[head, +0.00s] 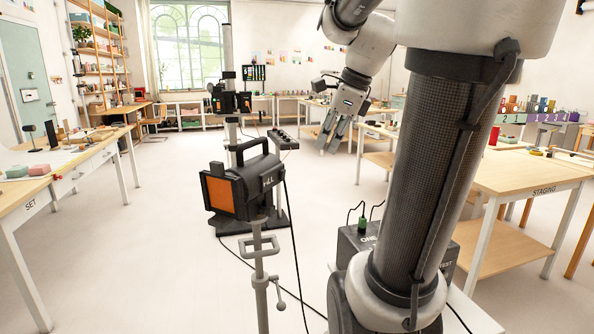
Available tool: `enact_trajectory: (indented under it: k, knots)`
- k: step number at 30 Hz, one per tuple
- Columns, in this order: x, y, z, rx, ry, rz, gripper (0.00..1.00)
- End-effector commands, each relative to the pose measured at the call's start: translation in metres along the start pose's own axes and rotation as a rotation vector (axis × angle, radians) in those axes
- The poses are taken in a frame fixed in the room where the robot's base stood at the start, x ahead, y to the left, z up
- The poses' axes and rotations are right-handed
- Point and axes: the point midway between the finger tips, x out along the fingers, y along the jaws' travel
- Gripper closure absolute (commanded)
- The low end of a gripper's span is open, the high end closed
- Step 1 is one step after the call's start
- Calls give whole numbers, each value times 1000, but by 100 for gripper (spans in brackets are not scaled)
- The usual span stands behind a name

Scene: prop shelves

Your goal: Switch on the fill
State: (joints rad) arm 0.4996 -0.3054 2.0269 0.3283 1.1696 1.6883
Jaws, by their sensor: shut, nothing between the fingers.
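The fill (245,186) is a black lamp with an orange front and white lettering on its side, partly at an angle to me. It sits on a grey stand (260,262) left of centre in the head view. Its switch cannot be made out. My gripper (328,148) is up and to the right of the lamp, pointing down, shut and empty. It is apart from the lamp and touches nothing that I can see. My arm hides part of the room on the right.
A second black lamp (229,100) stands behind on a pale column. A small black box with knobs (284,139) is mounted beside it. Black cables cross the floor. The SET table (32,206) is left, the STAGING table (543,189) right.

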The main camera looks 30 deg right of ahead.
Motion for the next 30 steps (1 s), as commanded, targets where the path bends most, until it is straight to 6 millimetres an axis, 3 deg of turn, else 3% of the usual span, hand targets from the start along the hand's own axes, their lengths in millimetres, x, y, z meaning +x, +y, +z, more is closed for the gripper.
enact_trajectory:
  k: [3, 9, 23, 30]
  knots:
    - [-2, 2, 5, 205, -14, 11, 100]
    - [-2, 5, 5, 377, -12, 22, 100]
    - [4, 5, 5, 393, -11, 24, 100]
    - [42, 7, 6, 392, -9, 27, 100]
